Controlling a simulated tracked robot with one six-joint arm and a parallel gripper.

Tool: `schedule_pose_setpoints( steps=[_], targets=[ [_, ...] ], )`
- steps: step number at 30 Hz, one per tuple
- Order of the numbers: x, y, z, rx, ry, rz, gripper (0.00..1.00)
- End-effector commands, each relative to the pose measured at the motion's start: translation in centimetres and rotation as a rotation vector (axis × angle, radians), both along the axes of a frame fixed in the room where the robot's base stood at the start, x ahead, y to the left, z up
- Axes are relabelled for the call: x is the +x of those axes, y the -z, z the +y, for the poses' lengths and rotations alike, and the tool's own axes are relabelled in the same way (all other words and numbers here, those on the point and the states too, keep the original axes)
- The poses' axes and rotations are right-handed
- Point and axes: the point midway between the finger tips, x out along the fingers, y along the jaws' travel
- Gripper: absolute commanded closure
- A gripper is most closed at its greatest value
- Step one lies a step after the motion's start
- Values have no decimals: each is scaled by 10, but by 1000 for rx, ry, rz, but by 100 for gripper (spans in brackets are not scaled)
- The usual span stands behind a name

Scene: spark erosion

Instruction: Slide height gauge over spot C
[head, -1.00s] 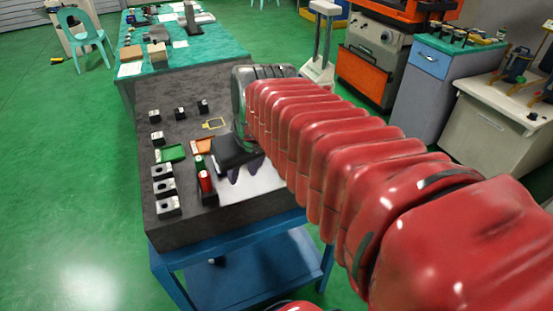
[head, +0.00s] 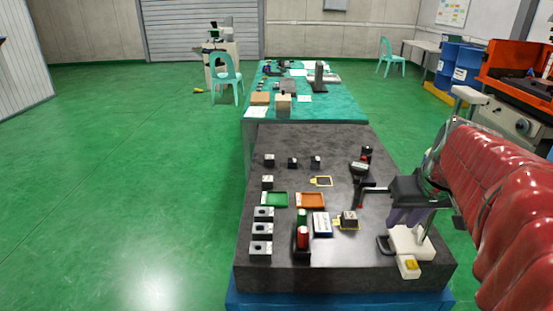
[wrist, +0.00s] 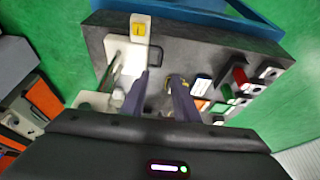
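The height gauge (head: 408,243) stands on the dark granite plate (head: 300,262) near its front right corner. It has a white base with a yellow patch, and a dark arm seems to reach left from it. My gripper (head: 404,217) is above the base, its purple fingers pointing down and partly hiding the gauge. In the wrist view, the fingers (wrist: 160,82) are apart, with the white base (wrist: 117,50) beyond and left of them. I cannot tell whether they touch it. No letter C is legible.
Small blocks (head: 262,231) line the plate's left side. A green tray (head: 275,200), an orange tray (head: 311,200) and a red cylinder (head: 303,237) stand near the middle. A teal table (head: 340,108) stands behind. Green floor (head: 120,190) is clear at left.

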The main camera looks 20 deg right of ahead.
Motion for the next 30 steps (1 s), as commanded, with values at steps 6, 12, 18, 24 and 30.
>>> schedule_pose_setpoints(
  steps=[6,12,18,24,30],
  targets=[
    [5,14,-1,1,0,2,72],
    [15,40,-4,3,0,3,72],
    [26,69,-8,3,-1,3,72],
    [37,96,-11,3,-1,3,72],
    [46,118,-14,1,0,2,72]
  ],
)
